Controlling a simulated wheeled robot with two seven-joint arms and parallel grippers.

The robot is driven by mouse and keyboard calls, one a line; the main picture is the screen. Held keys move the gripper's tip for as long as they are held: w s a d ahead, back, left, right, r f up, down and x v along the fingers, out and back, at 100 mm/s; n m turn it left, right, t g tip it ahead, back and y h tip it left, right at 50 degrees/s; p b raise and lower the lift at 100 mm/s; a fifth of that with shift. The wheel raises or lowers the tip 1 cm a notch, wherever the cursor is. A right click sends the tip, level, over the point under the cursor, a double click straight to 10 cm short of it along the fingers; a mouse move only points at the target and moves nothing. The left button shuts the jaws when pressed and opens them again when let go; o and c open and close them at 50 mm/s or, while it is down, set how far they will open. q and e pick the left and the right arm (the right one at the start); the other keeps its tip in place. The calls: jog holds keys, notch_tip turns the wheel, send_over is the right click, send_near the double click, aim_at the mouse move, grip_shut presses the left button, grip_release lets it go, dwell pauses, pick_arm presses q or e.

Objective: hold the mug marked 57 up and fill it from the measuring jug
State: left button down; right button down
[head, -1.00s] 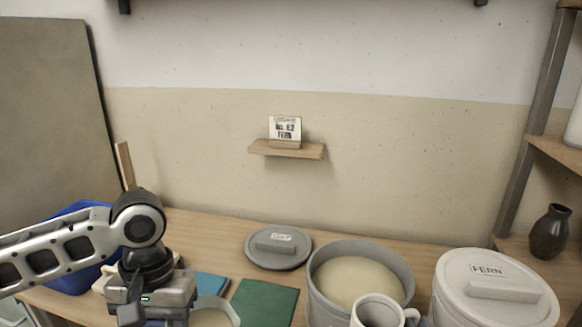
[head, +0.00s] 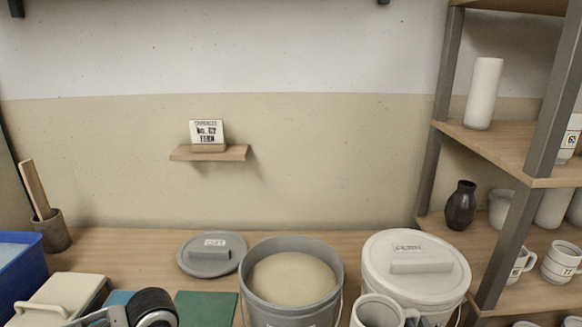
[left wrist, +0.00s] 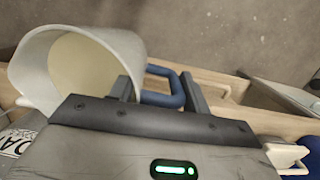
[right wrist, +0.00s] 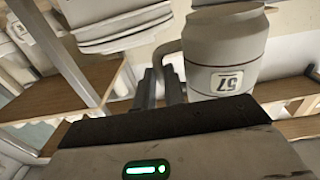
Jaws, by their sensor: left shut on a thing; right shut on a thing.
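The mug marked 57 (right wrist: 222,60) is pale grey, with its number label facing the right wrist camera. My right gripper (right wrist: 160,88) is shut on its handle. In the head view the mug (head: 378,312) is at the bottom edge, mouth up, before the buckets; its contents are unclear. The measuring jug (left wrist: 122,45) is pale grey with a blue handle and shows in the left wrist view, with cream glaze inside. My left gripper (left wrist: 160,90) is shut on the jug's handle. The jug and both gripper tips are out of the head view.
An open bucket (head: 336,275) holds cream glaze. Its grey lid (head: 190,262) lies behind left. A lidded white bucket (head: 445,280) stands to the right. A rack (head: 510,150) with vases and mugs stands at far right. A blue bin (head: 18,275) is at far left.

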pick_arm(q)
jog(key=shift+s+f, duration=0.2)
jog(key=shift+f, duration=0.35)
pick_arm(e)
jog(key=shift+r, duration=0.1)
